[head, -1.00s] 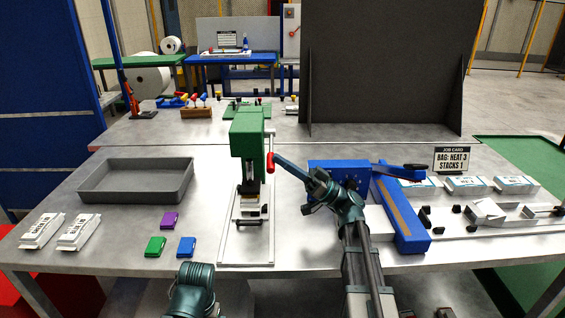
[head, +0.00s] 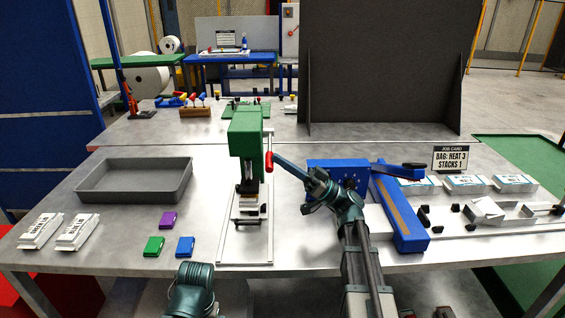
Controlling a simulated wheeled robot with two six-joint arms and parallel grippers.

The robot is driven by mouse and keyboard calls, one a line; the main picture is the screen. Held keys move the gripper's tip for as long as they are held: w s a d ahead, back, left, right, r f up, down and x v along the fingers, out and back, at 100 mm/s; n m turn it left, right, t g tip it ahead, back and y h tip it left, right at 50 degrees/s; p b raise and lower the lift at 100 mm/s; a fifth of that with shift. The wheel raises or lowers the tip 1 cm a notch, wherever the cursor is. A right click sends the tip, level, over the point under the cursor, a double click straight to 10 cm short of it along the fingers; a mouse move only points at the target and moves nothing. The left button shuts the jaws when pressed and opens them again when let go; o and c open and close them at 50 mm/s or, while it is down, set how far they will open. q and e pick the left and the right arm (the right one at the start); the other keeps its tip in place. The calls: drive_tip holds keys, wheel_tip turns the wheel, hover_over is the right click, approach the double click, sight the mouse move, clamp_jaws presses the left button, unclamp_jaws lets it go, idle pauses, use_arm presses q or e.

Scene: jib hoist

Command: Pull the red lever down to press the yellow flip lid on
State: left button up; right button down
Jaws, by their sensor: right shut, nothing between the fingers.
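The red lever (head: 269,162) hangs at the right side of the green press head (head: 246,136), which stands on a pale base plate near the table's middle. My right gripper (head: 278,159) is shut and empty. Its tip is right beside the red lever's upper part, on the right; I cannot tell whether they touch. Under the press's dark ram is a small pale block (head: 249,207). The yellow flip lid is too small and shaded to make out there. Of my left arm only a teal link shows at the bottom edge; its gripper is not in view.
A grey tray (head: 135,194) is at the left. White packs (head: 41,231) and purple, green and blue small boxes (head: 154,247) lie in front of it. A blue machine (head: 340,177) stands close behind my right wrist. A tall dark panel (head: 385,70) stands behind.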

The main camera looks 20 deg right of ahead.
drive_tip(key=s+d, duration=0.5)
drive_tip(key=d, duration=0.7)
drive_tip(key=shift+f, duration=0.35)
